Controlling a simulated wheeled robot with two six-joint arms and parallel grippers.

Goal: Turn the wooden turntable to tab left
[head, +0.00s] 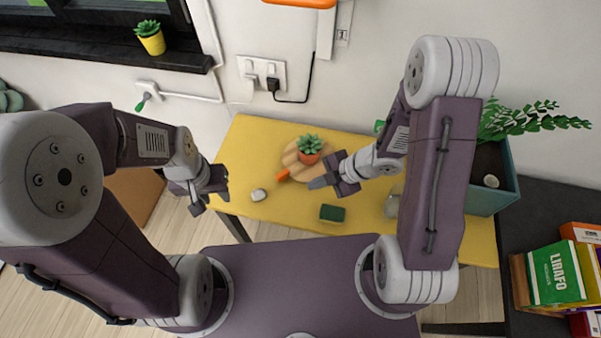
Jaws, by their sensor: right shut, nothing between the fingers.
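The wooden turntable (292,158) is a round disc on the yellow table. A small orange pot with a green succulent (309,149) stands on it. Its orange tab (283,175) sticks out at the lower-left edge, pointing toward the front left. My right gripper (316,184) is shut and empty, its tips just right of the tab, near the disc's front edge. I cannot tell whether they touch the disc. My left gripper (212,201) is at the table's left edge, apart from the turntable, with its fingers spread and nothing between them.
On the yellow table (263,137), a white rounded object (258,195) lies left of the turntable and a dark green block (332,213) lies in front. A glass jar (393,205) is partly hidden by my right arm. A teal planter (495,200) stands at the right.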

